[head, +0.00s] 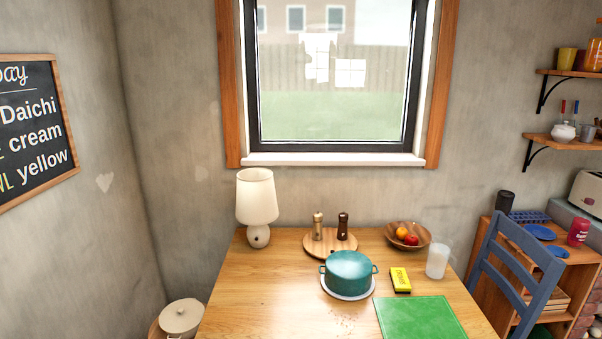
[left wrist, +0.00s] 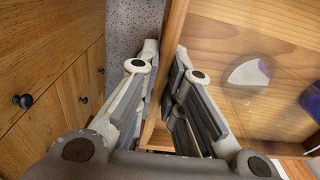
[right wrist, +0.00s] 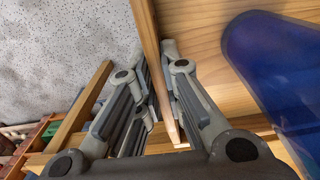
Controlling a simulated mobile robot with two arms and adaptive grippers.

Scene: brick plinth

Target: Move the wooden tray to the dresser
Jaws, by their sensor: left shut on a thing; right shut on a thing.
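The wooden tray (left wrist: 225,30) fills the right side of the left wrist view, its side wall running between my fingers. My left gripper (left wrist: 166,52) is shut on that wall. The tray also shows in the right wrist view (right wrist: 205,22), where my right gripper (right wrist: 156,52) is shut on another stretch of wall. A clear or whitish rounded thing (left wrist: 248,73) is in the tray by my left gripper. A blue, see-through cylinder-like thing (right wrist: 285,65) is by my right gripper. Wooden drawers with dark knobs (left wrist: 50,95), possibly the dresser, stand left of my left gripper. The head view shows neither tray nor grippers.
The head view shows a wooden table (head: 255,290) with a lamp (head: 257,200), teal pot (head: 348,271), fruit bowl (head: 408,236) and green mat (head: 420,318). A blue chair (head: 515,270) stands right. Speckled floor (right wrist: 60,45) and wooden bars (right wrist: 75,118) show beside my right gripper.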

